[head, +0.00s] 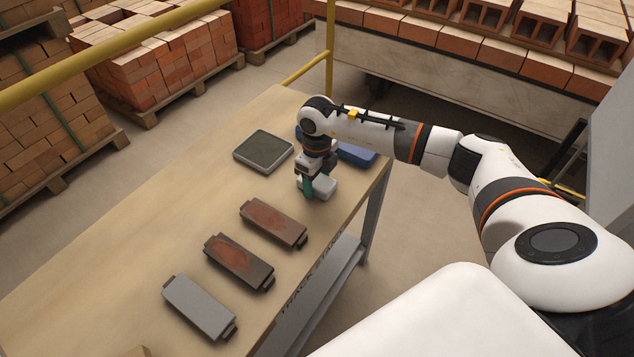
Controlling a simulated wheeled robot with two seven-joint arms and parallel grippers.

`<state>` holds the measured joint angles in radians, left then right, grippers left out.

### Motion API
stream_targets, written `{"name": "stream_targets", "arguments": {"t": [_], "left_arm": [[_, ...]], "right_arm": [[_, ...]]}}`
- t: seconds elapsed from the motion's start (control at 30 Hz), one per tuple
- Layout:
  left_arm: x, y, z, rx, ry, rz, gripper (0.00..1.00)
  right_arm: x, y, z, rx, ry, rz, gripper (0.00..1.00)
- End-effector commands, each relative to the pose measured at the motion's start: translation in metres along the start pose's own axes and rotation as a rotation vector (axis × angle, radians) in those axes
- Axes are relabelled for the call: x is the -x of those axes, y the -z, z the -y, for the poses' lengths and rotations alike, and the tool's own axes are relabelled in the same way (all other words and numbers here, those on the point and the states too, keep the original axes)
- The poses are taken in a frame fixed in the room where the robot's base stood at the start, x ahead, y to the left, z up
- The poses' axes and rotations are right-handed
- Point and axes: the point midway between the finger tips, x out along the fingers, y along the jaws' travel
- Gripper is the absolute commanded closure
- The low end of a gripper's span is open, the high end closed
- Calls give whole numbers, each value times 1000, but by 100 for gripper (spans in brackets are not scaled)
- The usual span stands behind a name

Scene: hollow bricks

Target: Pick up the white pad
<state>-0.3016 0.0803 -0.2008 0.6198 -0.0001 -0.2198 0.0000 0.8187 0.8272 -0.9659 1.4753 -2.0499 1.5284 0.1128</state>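The white pad (324,188) lies near the right edge of the wooden table, a small pale block with rounded corners. My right gripper (312,184) points down at it from above. One green fingertip shows at the pad's near side and overlaps it in the picture. The other finger is hidden behind the wrist and the pad, so I cannot tell whether the fingers touch or grip the pad. The pad appears to rest on the table. My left gripper is not in view.
On the table (130,270) are a dark green-grey square pad (263,151), a blue thing (357,153) partly behind my wrist, two rust-marked plates (273,223) (239,261) and a grey plate (200,307). A yellow rail (305,70) stands behind. The table's left part is clear.

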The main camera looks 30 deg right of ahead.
Motion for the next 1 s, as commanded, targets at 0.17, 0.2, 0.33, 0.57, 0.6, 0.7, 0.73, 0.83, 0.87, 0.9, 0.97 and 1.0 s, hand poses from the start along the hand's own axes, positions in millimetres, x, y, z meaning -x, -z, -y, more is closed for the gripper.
{"name": "stream_targets", "arguments": {"t": [0.17,0.2,0.33,0.57,0.6,0.7,0.73,0.83,0.87,0.9,0.97,1.0], "left_arm": [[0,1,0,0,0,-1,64],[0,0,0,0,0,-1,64],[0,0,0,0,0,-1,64],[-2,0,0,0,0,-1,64],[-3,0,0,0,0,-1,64],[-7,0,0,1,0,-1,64],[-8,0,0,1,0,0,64],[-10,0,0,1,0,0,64],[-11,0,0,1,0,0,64],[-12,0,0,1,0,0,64],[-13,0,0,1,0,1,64],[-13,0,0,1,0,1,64]], "right_arm": [[0,0,0,0,0,0,67],[0,0,0,0,0,0,72],[1,0,0,-1,0,0,72],[13,1,-1,0,-1,-3,72],[19,1,-1,-1,-1,-4,72],[39,1,-1,-1,-2,-6,72],[46,1,-1,0,-2,-6,72],[66,1,-1,-1,-2,-5,72],[71,1,-1,-1,-2,-4,72],[78,0,-1,-1,-2,-4,72],[87,1,-1,-1,-2,-4,72],[91,1,0,-1,-1,-3,72]]}}
